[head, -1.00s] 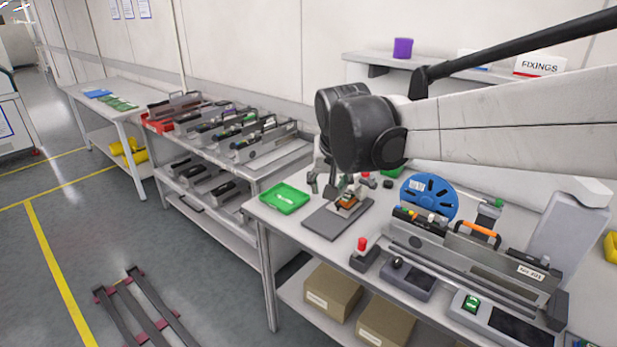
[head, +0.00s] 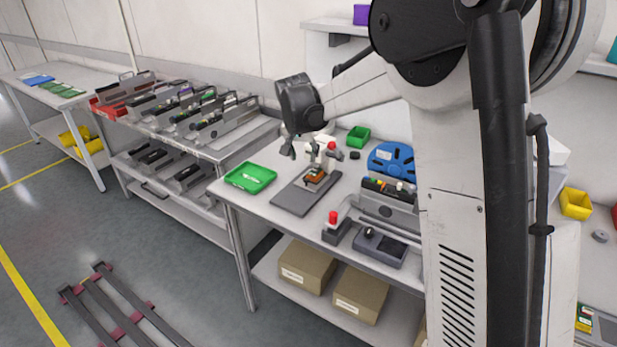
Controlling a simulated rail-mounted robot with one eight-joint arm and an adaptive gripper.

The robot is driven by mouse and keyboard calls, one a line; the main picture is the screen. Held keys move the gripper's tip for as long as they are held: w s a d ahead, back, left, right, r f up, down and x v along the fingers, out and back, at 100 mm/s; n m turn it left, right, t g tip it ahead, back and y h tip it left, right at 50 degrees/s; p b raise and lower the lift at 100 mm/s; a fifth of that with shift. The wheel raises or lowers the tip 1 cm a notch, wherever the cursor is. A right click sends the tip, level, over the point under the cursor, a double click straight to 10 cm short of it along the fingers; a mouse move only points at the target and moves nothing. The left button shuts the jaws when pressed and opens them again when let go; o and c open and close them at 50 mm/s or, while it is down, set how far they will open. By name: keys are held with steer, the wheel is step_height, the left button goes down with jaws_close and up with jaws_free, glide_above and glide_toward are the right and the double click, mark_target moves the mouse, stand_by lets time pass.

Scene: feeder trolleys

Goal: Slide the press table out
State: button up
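The press table looks to be the dark grey flat plate (head: 293,198) on the workbench. An orange-brown piece in a small holder (head: 317,178) sits at its far end. A small press with a red knob (head: 331,147) stands just behind that piece. My gripper (head: 300,151) hangs from my arm above the bench, behind and left of the plate's far end. Its fingers look spread, with nothing seen between them. The fingers are small here, and I cannot tell whether they touch the press.
A green tray (head: 250,178) lies left of the plate. A trolley with several fixtures (head: 222,150) stands left. Dark rails (head: 115,308) lie on the floor.

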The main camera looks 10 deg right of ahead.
mark_target(306, 180)
steer(key=x, duration=1.3)
steer(key=shift+f, duration=0.1)
steer(key=shift+c, duration=0.3)
jaws_close()
